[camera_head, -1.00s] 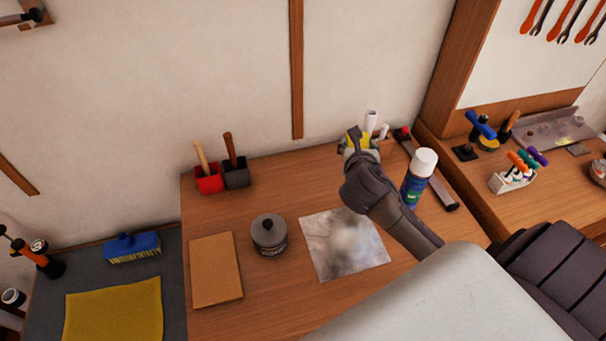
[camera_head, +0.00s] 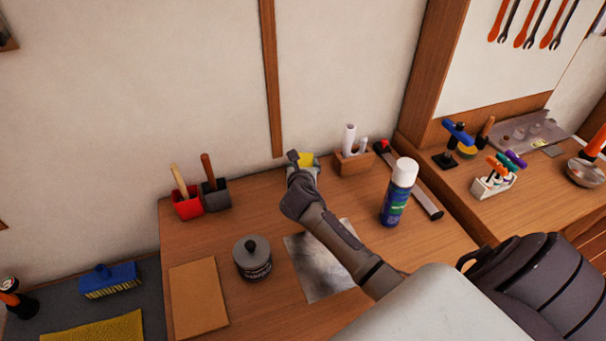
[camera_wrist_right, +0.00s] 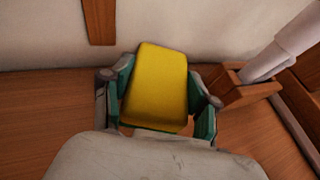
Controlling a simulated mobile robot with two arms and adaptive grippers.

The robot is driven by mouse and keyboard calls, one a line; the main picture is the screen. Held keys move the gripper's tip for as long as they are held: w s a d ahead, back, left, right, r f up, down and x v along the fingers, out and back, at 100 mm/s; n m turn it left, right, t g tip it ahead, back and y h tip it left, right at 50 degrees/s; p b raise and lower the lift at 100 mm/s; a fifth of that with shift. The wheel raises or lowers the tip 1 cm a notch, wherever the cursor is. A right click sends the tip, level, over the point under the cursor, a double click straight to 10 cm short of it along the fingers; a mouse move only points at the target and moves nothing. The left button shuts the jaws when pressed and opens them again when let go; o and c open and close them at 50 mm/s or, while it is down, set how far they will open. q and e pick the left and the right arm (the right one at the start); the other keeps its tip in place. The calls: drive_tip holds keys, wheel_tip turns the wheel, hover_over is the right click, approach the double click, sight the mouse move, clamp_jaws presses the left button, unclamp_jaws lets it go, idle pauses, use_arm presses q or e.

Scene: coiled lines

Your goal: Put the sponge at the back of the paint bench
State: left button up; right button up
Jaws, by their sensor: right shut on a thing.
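The yellow sponge (camera_head: 306,159) is in my right gripper (camera_head: 304,165) near the back of the wooden paint bench (camera_head: 213,245), close to the wall. In the right wrist view the sponge (camera_wrist_right: 157,86) sits tilted between the two green-padded fingers (camera_wrist_right: 160,98), which are shut on it. I cannot tell whether its underside touches the bench top. Part of the sponge is hidden behind the gripper in the head view. My left gripper is not in view.
A wooden holder (camera_head: 352,163) with white rolls stands right of the sponge; red (camera_head: 187,206) and grey (camera_head: 215,197) brush boxes stand left. A spray can (camera_head: 397,193), a grey tin (camera_head: 252,258), a metallic sheet (camera_head: 305,275) and a brown board (camera_head: 198,298) occupy the front.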

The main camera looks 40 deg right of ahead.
drive_tip(key=shift+f, duration=1.7)
drive_tip(key=shift+s+f, duration=0.1)
drive_tip(key=shift+f, duration=0.05)
drive_tip(key=o, duration=0.9)
drive_tip(key=shift+r, duration=0.2)
drive_tip(key=v, duration=1.2)
